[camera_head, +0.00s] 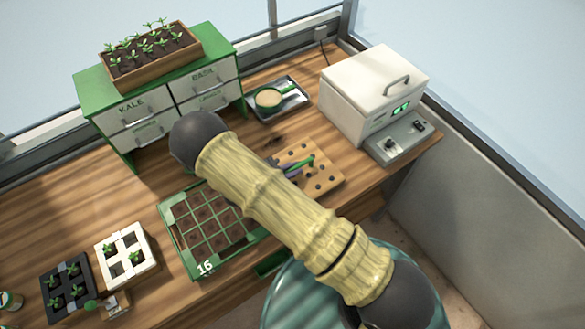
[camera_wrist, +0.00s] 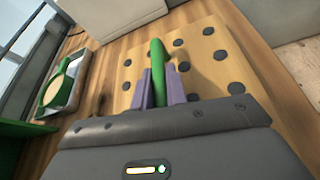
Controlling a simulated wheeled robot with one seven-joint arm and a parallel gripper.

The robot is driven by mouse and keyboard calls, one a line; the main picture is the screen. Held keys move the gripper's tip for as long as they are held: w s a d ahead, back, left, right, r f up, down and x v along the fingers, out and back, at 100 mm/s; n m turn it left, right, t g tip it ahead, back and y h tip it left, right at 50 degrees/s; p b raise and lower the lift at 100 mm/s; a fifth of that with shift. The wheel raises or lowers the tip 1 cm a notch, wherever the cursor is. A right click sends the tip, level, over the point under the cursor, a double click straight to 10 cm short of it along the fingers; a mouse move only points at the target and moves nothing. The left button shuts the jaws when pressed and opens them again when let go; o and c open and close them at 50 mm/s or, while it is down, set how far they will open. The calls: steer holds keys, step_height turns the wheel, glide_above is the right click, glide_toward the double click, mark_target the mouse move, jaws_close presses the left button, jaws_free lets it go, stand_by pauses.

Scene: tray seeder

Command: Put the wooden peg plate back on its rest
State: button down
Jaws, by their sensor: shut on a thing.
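The wooden peg plate (camera_head: 322,182) is a pale board with rows of dark round spots and an upright green handle (camera_head: 302,162). It is on or just above the bench, right of the seed tray; I cannot tell whether it touches the wood. In the wrist view the plate (camera_wrist: 201,48) fills the area ahead of my gripper (camera_wrist: 159,88). The purple fingers are shut on its green handle (camera_wrist: 158,60), one on each side. In the head view my arm hides part of the plate and gripper. I cannot make out the rest.
A green gridded seed tray (camera_head: 188,258) is left of the plate, partly behind my arm.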

steer(key=shift+w+d+f+b, duration=0.1)
steer(key=shift+f+b, duration=0.2)
steer(key=shift+f, duration=0.05)
steer(key=c, duration=1.4)
jaws_free()
steer(key=shift+r+p, duration=0.5)
steer(key=shift+p, duration=0.05)
steer(key=b+v, duration=0.5)
steer(key=v, duration=0.7)
